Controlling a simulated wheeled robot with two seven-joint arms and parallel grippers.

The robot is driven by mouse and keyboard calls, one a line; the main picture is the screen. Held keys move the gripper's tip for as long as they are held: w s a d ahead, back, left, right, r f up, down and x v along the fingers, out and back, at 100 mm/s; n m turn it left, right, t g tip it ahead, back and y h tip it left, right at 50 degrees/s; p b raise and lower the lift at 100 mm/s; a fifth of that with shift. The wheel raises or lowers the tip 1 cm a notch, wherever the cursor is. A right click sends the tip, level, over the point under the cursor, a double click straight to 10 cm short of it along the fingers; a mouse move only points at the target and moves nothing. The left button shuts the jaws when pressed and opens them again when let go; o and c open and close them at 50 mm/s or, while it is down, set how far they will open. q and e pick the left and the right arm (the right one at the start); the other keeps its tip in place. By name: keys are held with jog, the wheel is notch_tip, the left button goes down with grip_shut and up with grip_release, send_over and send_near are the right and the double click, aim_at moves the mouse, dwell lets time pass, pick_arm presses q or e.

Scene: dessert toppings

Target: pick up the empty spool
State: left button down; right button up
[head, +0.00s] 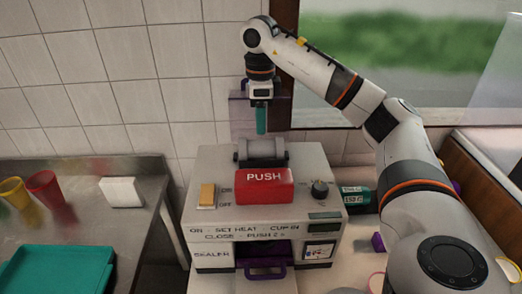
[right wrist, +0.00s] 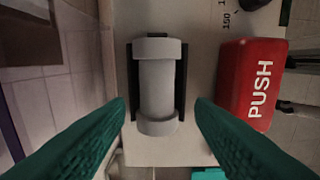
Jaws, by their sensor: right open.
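The empty spool is a grey cylinder with wider ends; in the head view the spool (head: 262,152) lies across the top rear of the sealer machine (head: 220,222), behind the red PUSH block (head: 264,186). The spool also shows in the right wrist view (right wrist: 157,85), seated in a dark holder. My right gripper (head: 261,118) points down above the spool, its teal fingers apart and empty. In the right wrist view, the fingers of the right gripper (right wrist: 160,112) are spread on either side of the spool's near end. My left gripper is not in view.
The red PUSH block (right wrist: 251,84) stands close beside the spool. A metal counter (head: 137,222) at left holds a teal tray (head: 60,270), cups and a white block (head: 121,192). The tiled wall is close behind.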

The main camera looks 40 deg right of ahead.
aim_at(261, 141)
jog(key=shift+a+f, duration=0.1)
jog(key=shift+f, duration=1)
jog(key=shift+w+d+f, duration=0.1)
jog(key=shift+d+f, duration=0.1)
jog(key=shift+f, duration=0.3)
notch_tip(261, 141, down, 3)
jog(key=shift+d+f+p, duration=0.1)
jog(key=shift+f+p, duration=0.1)
jog(key=shift+p, duration=0.75)
jog(key=shift+f, duration=0.65)
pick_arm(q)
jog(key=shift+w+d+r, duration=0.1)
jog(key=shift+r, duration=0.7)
pick_arm(e)
jog(key=c, duration=0.6)
